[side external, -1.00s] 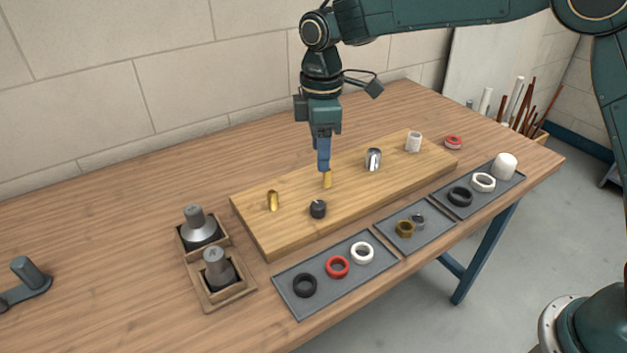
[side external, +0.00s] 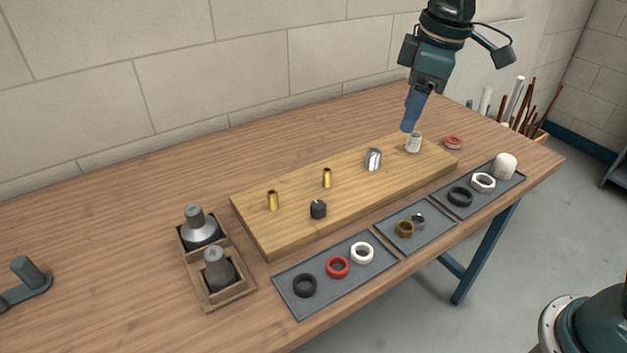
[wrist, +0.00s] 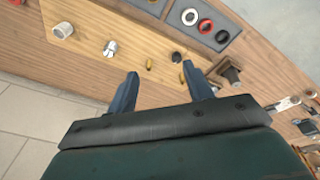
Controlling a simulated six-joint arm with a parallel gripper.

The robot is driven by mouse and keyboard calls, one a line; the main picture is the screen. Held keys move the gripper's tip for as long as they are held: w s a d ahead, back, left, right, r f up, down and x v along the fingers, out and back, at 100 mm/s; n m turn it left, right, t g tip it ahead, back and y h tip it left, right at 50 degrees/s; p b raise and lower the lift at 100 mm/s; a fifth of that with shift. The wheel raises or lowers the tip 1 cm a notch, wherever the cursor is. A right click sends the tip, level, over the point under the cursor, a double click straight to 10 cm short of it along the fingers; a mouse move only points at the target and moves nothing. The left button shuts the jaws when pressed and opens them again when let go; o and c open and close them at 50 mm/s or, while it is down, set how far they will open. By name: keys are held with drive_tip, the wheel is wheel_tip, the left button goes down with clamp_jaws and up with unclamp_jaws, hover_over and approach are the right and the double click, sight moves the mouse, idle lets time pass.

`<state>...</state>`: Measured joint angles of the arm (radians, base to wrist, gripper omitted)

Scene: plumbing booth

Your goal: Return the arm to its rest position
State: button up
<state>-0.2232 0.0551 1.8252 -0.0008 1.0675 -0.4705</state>
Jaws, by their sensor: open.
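My gripper (side external: 409,128) hangs in the air over the right end of the wooden board (side external: 290,218), in front of or above the white fitting (side external: 413,144) in the side view. In the wrist view my gripper (wrist: 165,88) shows its two blue fingers spread apart with nothing between them. The board also holds a chrome fitting (side external: 373,159), two upright brass stubs, one in the middle (side external: 327,178) and one at the left (side external: 272,201), and a black-topped fitting (side external: 318,209).
Grey trays hold rings and nuts: a left tray (side external: 318,292), a middle tray (side external: 430,233) and a right tray (side external: 504,189). A wooden holder (side external: 228,293) with two grey tools stands left of the board.

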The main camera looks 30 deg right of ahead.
drive_tip(key=s+d+m+t, duration=0.1)
drive_tip(key=s+d+m, duration=0.3)
drive_tip(key=s, duration=0.6)
drive_tip(key=s+d+f+m+t, duration=0.1)
drive_tip(key=s+d+m, duration=0.3)
drive_tip(key=s, duration=0.6)
drive_tip(key=shift+s+d+f+t, duration=0.3)
drive_tip(key=shift+s+d+t, duration=0.05)
drive_tip(key=shift+t, duration=0.35)
